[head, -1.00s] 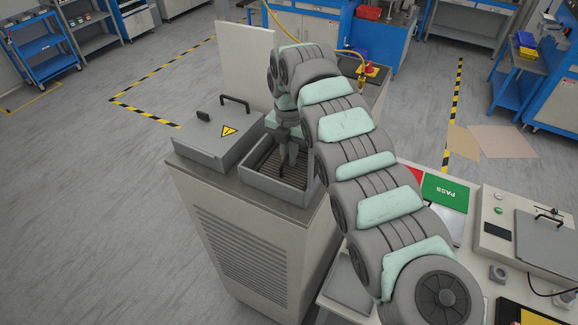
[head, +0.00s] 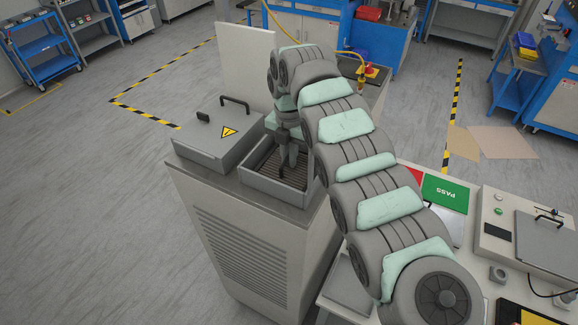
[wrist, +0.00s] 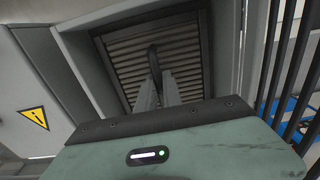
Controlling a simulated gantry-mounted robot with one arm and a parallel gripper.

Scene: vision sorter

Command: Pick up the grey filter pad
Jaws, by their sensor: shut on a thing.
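The grey filter pad (head: 268,163) is a ribbed panel lying inside an open grey box on top of the cabinet. In the wrist view the ribbed pad (wrist: 118,62) fills the box opening, with a dark loop (wrist: 152,52) standing up from its middle. My gripper (head: 287,167) points down into the box. In the wrist view my gripper (wrist: 158,74) has its fingertips close together at the loop, shut on it. The fingers hide part of the pad and the base of the loop. I cannot tell whether the pad is lifted off the box floor.
A grey lid with a warning triangle (head: 212,138) lies left of the box. A pale upright panel (head: 243,75) stands behind. A bench with a green PASS plate (head: 445,193) is at the right.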

